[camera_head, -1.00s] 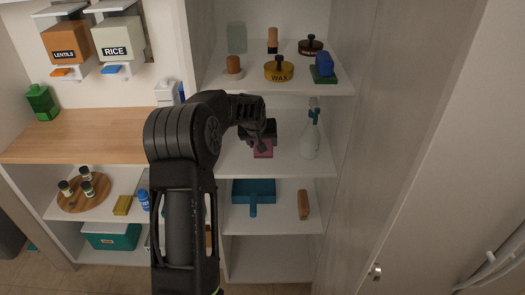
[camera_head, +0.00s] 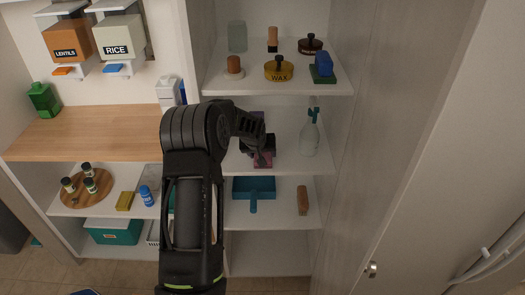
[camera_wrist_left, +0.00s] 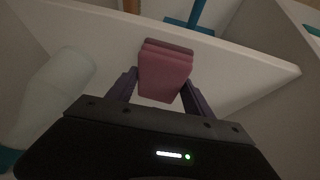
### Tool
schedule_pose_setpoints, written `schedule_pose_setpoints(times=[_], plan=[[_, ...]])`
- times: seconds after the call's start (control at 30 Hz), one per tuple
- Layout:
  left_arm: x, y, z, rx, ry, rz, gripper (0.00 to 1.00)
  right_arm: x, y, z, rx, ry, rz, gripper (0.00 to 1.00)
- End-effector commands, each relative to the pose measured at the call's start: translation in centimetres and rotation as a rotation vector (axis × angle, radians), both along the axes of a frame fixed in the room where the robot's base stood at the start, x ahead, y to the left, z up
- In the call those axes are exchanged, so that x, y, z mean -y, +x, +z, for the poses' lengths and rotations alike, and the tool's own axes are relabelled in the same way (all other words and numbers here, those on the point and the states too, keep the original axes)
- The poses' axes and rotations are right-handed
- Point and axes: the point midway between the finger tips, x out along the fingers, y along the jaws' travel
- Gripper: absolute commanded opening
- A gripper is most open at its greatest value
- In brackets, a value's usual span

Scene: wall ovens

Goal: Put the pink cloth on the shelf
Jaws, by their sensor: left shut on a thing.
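The pink cloth (camera_wrist_left: 165,72) is a folded block between the two fingers of my left gripper (camera_wrist_left: 158,90) in the left wrist view. In the head view the left gripper (camera_head: 259,148) is at the middle shelf (camera_head: 284,160) of the tall cabinet, and part of the pink cloth (camera_head: 263,160) shows under it. The gripper is shut on the cloth. I cannot tell whether the cloth touches the shelf board. My arm hides the left part of that shelf. My right gripper is in neither view.
A spray bottle (camera_head: 310,137) stands right of the gripper on the same shelf. The shelf above holds a yellow wax tin (camera_head: 279,72) and several other items. Below are a blue dustpan (camera_head: 254,187) and a wooden brush (camera_head: 303,200). The cabinet's side wall closes the right.

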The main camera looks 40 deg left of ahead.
Motion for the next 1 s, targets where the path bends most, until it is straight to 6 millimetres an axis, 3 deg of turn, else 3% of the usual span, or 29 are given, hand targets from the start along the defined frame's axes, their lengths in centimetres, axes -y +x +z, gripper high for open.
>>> schedule_pose_setpoints(times=[0.2, 0.23, 0.47, 0.87, 1.0], plan=[[0.0, 0.0, -0.4, 0.000, 0.000, 0.000, 0.20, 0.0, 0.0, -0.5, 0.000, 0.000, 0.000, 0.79], [0.0, 0.0, -0.2, 0.000, 0.000, 0.000, 0.62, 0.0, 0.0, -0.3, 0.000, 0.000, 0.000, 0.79], [0.0, 0.0, -0.2, 0.000, 0.000, 0.000, 0.81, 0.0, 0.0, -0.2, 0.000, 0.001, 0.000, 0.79], [0.1, -0.1, 0.2, 0.001, 0.000, 0.000, 0.83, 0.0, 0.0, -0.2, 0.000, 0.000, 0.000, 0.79], [0.4, -0.7, 1.6, 0.003, 0.001, -0.001, 0.83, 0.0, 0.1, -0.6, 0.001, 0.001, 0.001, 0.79]])
